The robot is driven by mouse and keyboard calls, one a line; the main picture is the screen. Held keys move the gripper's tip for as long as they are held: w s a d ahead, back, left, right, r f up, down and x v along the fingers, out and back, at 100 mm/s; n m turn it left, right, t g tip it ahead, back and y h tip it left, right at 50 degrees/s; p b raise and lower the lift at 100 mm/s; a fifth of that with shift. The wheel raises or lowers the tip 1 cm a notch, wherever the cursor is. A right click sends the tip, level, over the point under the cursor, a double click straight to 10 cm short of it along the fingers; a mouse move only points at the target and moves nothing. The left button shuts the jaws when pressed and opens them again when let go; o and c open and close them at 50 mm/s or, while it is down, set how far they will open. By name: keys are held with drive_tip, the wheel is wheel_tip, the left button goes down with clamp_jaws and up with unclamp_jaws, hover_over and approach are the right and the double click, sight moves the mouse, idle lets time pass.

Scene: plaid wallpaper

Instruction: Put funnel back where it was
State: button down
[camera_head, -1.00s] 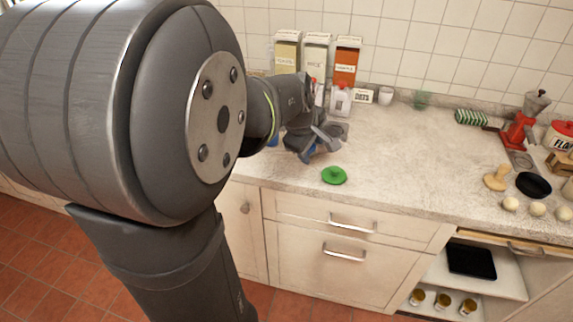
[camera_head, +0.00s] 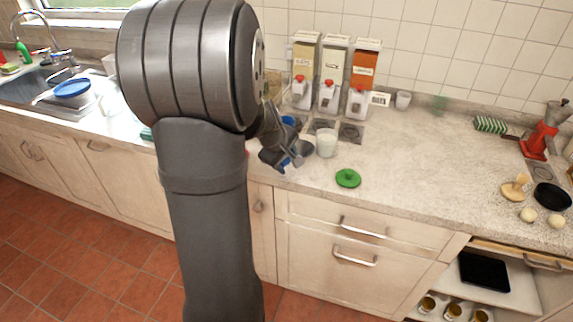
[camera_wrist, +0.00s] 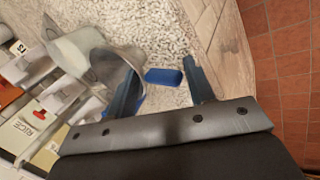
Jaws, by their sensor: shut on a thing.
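My gripper (camera_head: 287,158) is low over the counter, left of a glass of white contents (camera_head: 326,142). In the wrist view its two blue fingers (camera_wrist: 160,70) stand apart. A shiny grey cone, apparently the funnel (camera_wrist: 117,64), lies against the left finger and seems held there; the exact grip is unclear. The funnel is tilted and mostly hidden by my gripper in the head view. The glass also shows beside the funnel in the wrist view (camera_wrist: 72,46). A small blue object (camera_wrist: 163,76) shows between the fingers.
A green lid (camera_head: 348,178) lies right of my gripper near the counter's front edge. Dispensers (camera_head: 329,85) stand at the back wall. A white cup (camera_head: 403,100) stands right of them. The counter's middle right is clear. A sink (camera_head: 40,92) is far left.

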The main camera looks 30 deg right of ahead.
drive_tip(key=shift+f, duration=1)
drive_tip(key=c, duration=0.6)
unclamp_jaws()
drive_tip(key=shift+f, duration=0.1)
drive_tip(key=shift+c, duration=0.2)
drive_tip(key=v, duration=1.2)
drive_tip(key=x, duration=1.2)
wheel_tip(320, 180, up, 2)
drive_tip(key=shift+r, duration=0.8)
